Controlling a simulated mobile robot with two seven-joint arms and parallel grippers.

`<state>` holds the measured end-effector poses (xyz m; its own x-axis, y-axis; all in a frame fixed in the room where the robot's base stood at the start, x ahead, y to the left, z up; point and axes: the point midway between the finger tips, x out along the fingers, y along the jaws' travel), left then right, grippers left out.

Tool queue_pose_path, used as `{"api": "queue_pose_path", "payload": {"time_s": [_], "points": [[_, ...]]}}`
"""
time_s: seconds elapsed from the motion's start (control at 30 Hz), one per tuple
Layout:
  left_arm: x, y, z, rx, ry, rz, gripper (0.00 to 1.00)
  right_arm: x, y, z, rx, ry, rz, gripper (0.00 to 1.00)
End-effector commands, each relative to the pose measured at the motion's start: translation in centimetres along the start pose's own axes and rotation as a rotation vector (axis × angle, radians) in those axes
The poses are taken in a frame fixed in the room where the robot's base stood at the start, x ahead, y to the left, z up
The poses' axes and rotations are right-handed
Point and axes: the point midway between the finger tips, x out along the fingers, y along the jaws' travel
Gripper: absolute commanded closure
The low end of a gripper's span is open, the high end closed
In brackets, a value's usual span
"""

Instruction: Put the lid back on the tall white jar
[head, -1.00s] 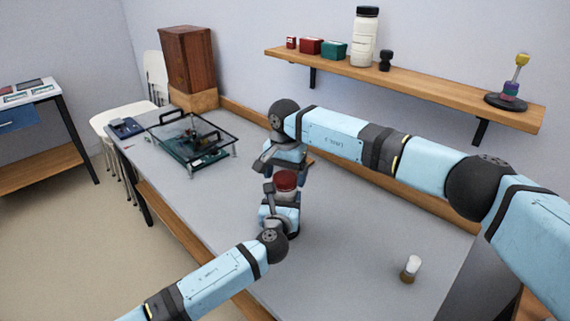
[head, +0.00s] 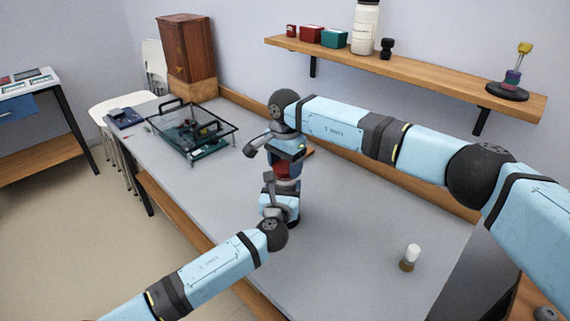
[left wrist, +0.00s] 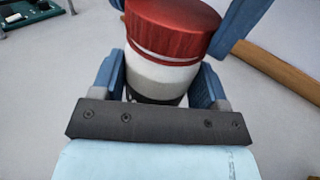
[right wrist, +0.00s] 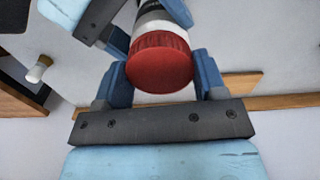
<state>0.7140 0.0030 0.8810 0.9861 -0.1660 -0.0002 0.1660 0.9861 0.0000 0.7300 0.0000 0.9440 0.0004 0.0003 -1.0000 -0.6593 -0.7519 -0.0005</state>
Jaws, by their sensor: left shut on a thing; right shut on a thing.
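A white jar (left wrist: 160,78) with a red lid (left wrist: 172,28) stands upright on the grey table. My left gripper (head: 280,198) is shut around the jar's body. My right gripper (head: 285,158) is above it, shut on the red lid, which also shows between its fingers in the right wrist view (right wrist: 160,62). The lid sits at the jar's mouth; a thin red rim line shows under it. I cannot tell whether it is fully seated. In the head view the grippers hide most of the jar.
A wall shelf (head: 430,78) holds boxes, a tall white bottle (head: 365,28) and a stand. A glass-topped frame (head: 192,130) sits at the far left. The table between is clear.

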Motion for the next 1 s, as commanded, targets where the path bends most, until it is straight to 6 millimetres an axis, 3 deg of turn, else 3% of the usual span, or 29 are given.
{"api": "queue_pose_path", "payload": {"time_s": [1.0], "points": [[0.02,0.08,-0.05,0.001,0.001,0.001,0.98,0.14,0.00,0.01,2.222,0.001,0.001,0.64]]}}
